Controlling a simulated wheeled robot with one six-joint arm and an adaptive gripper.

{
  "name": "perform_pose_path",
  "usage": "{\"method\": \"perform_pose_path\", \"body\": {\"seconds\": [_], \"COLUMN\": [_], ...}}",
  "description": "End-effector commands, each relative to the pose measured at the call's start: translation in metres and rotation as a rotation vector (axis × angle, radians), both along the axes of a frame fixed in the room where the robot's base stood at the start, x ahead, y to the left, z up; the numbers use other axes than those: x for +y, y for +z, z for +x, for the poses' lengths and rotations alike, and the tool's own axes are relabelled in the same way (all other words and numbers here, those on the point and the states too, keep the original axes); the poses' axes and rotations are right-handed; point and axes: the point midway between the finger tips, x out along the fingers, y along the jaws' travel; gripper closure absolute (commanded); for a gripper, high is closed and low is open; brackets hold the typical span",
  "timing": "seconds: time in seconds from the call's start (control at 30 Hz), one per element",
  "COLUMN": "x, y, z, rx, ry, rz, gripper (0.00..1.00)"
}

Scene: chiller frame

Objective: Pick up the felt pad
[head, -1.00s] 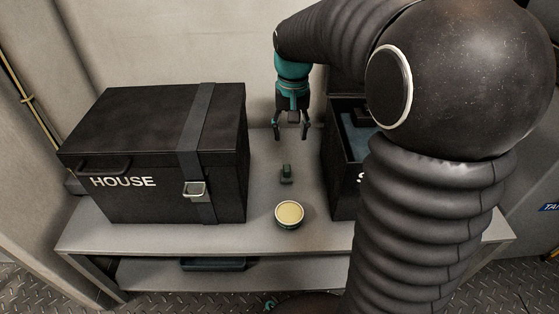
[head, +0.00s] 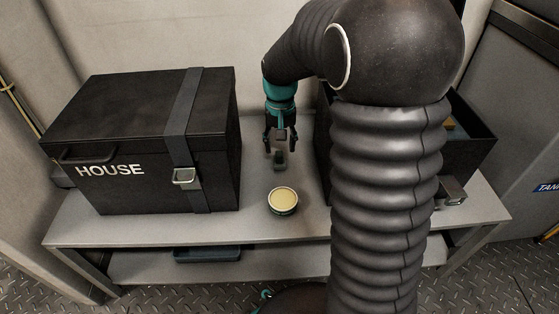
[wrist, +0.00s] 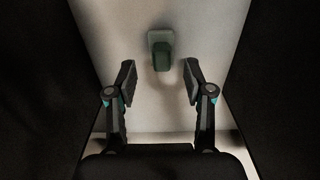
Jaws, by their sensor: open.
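A small dark green block on a grey base, which looks to be the felt pad (head: 279,163), stands on the bench between two black boxes. In the wrist view the pad (wrist: 161,54) is ahead of the fingertips, about in line with the gap between them. My gripper (head: 280,148) is open and points down, just above and behind the pad in the head view. Its two fingers (wrist: 160,82) are apart with nothing between them. I cannot tell the exact height left between fingertips and pad.
A round tin with a cream top (head: 283,200) stands in front of the pad. A closed black box marked HOUSE (head: 110,150) is on the left. An open black box (head: 470,150) is on the right, partly behind my arm. Bare bench (head: 255,222) lies around the tin.

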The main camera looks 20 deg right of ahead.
Motion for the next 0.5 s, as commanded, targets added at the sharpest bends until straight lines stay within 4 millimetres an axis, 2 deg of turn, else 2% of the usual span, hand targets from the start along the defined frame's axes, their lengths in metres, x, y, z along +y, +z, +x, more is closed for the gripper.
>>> {"method": "perform_pose_path", "body": {"seconds": [0.2,0.3,0.5], "x": [0.001,0.001,0.001], "y": [-0.033,-0.043,-0.045], "z": [0.005,0.005,0.005], "rx": [0.004,0.002,0.001], "ry": [0.0,0.0,0.0], "rz": [0.0,0.0,0.0], "gripper": [0.48,0.48,0.48]}}
